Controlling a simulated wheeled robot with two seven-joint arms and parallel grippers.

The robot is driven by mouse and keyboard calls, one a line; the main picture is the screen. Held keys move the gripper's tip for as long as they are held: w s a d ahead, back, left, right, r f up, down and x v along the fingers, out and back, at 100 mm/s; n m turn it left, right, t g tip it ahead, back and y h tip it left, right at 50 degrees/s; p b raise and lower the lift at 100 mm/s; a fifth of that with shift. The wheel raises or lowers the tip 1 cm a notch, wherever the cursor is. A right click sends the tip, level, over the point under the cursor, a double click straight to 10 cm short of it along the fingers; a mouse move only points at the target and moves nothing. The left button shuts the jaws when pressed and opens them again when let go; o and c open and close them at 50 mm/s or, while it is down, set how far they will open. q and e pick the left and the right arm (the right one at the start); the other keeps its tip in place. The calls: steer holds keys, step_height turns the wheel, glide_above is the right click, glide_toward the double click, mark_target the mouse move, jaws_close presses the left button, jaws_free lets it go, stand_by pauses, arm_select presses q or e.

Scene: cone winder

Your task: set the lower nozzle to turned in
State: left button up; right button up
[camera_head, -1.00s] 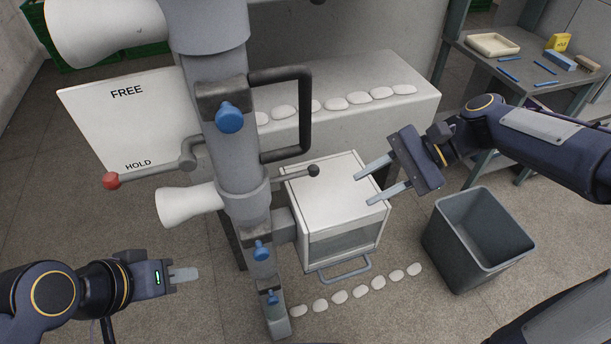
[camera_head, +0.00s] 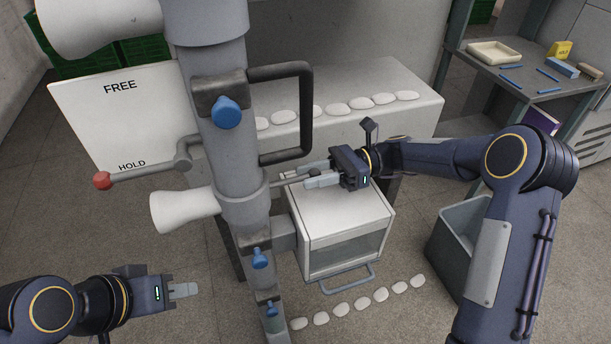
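The grey column (camera_head: 226,150) carries blue fittings: an upper one (camera_head: 226,112), a middle one (camera_head: 261,258) and a low one (camera_head: 271,309). I cannot tell for sure which part is the lower nozzle. A thin grey rod (camera_head: 284,186) sticks out to the right from the column, above the white box (camera_head: 340,215). My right gripper (camera_head: 315,174) is at the rod's end, one finger on either side of it; the rod's black ball tip is hidden. I cannot tell whether the fingers press on it. My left gripper (camera_head: 184,290) is left of the column, away from it, seen edge-on.
A black bar handle (camera_head: 306,110) stands right of the column. A red-knobbed lever (camera_head: 102,181) lies by HOLD on the white FREE/HOLD board (camera_head: 110,120). A grey bin (camera_head: 452,240) stands partly behind my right arm. A side table (camera_head: 490,75) is at the back right.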

steer(key=shift+x, duration=0.85)
jaws_close()
steer(key=shift+s, duration=0.1)
